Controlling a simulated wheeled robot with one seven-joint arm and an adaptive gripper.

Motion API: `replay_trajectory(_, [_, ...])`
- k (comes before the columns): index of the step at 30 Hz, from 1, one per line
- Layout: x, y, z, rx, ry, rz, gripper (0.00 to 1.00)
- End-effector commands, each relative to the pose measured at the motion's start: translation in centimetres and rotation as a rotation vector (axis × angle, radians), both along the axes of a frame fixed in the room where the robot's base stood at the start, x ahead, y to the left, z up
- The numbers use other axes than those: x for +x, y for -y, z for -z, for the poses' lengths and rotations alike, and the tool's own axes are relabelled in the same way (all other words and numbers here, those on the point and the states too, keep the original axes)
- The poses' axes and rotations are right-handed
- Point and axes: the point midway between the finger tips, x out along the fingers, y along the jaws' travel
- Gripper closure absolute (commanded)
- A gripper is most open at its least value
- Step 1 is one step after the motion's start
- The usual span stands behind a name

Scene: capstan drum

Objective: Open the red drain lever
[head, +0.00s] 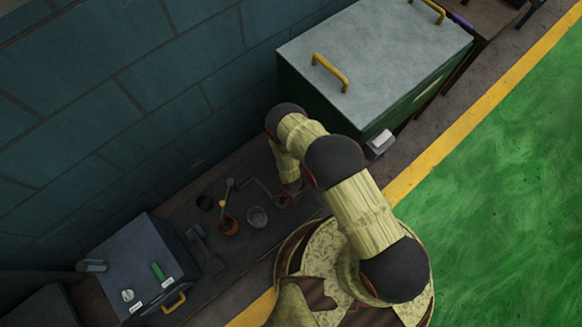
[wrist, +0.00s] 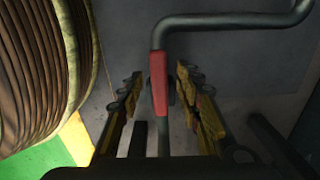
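The red drain lever (wrist: 158,82) shows in the wrist view as a red grip on the end of a bent grey rod (wrist: 215,21). My gripper (wrist: 160,76) is open, with one yellow-and-black finger on each side of the red grip. Gaps show between the grip and both fingers, and I see no clear contact. In the head view the grey rod (head: 262,191) runs over the dark surface toward my gripper (head: 289,190). The red grip is hard to make out there beside my gripper.
A green cabinet with a grey lid (head: 375,55) stands behind and right of my arm. A grey box (head: 137,262) stands farther left. The green floor (head: 510,200) is clear.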

Motion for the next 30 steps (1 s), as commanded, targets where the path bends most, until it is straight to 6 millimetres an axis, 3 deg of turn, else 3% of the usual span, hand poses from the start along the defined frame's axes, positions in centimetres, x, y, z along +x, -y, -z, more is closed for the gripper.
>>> replay_trajectory(8, [0.0, 0.0, -1.0, 0.000, 0.000, -0.001, 0.65])
replay_trajectory(24, [0.1, 0.0, -9.1, 0.001, 0.001, 0.000, 0.65])
replay_trajectory(30, [0.0, 0.0, -11.2, 0.000, 0.000, 0.000, 0.65])
